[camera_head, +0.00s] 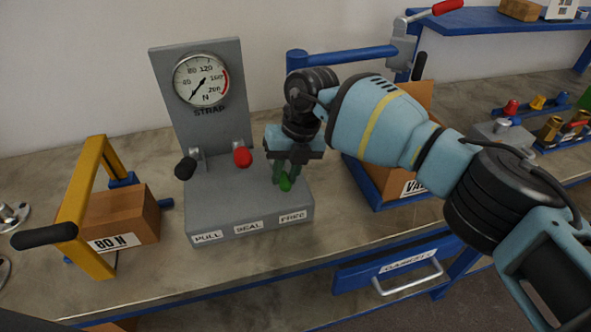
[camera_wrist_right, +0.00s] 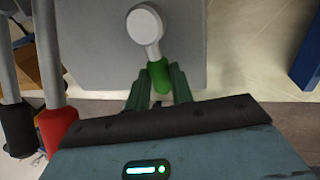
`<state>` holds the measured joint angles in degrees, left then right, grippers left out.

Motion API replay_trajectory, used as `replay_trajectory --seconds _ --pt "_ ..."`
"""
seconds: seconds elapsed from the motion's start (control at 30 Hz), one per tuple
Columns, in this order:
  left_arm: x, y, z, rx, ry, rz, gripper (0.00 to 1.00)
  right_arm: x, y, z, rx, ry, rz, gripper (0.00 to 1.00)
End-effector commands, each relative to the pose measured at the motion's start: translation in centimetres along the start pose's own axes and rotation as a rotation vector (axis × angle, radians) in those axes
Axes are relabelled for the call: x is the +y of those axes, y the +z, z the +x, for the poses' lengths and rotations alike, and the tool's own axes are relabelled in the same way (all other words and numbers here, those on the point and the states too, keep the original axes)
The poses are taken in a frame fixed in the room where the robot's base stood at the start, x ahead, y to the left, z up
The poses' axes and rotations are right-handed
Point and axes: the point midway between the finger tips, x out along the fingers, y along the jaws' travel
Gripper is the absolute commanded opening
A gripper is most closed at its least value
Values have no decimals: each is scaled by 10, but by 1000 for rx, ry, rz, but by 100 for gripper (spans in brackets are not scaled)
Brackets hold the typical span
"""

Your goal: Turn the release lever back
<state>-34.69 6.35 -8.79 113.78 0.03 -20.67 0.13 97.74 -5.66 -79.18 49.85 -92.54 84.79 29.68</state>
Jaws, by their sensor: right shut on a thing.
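The grey strapping unit (camera_head: 245,190) stands on the bench with a round gauge (camera_head: 201,80) on its upright plate. Three levers stand over the labels PULL, SEAL and FREE: a black-knobbed one (camera_head: 186,168), a red-knobbed one (camera_head: 243,157) and a green-knobbed one (camera_head: 286,183) at FREE. My right gripper (camera_head: 287,176) is shut on the green knob from above. In the right wrist view the green grip (camera_wrist_right: 159,76) sits between the fingers, with its pale round pivot end (camera_wrist_right: 145,24) beyond. The red grip (camera_wrist_right: 57,127) is at left there. My left gripper is not in view.
A yellow frame with a black handle (camera_head: 44,236) and a brown box (camera_head: 120,216) marked 80 N stand left of the unit. An open cardboard box in a blue holder (camera_head: 384,195) is behind my right arm. A blue drawer (camera_head: 395,270) is below the bench edge.

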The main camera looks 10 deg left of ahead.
Motion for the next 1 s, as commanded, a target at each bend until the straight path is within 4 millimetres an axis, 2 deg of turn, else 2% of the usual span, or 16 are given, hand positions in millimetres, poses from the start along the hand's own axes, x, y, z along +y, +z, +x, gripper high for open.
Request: replay_trajectory --seconds 0.47,0.5,0.63,0.67,1.0 --pt "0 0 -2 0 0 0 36 3 2 -1 -9 4 15 0" --pt "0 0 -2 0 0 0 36 3 2 -1 -9 4 16 25" --pt "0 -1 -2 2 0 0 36 3 1 -1 -7 3 14 42" --pt "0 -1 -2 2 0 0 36 3 1 -1 -7 3 13 45" --pt "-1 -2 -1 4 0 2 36 2 1 -4 -5 1 11 45"
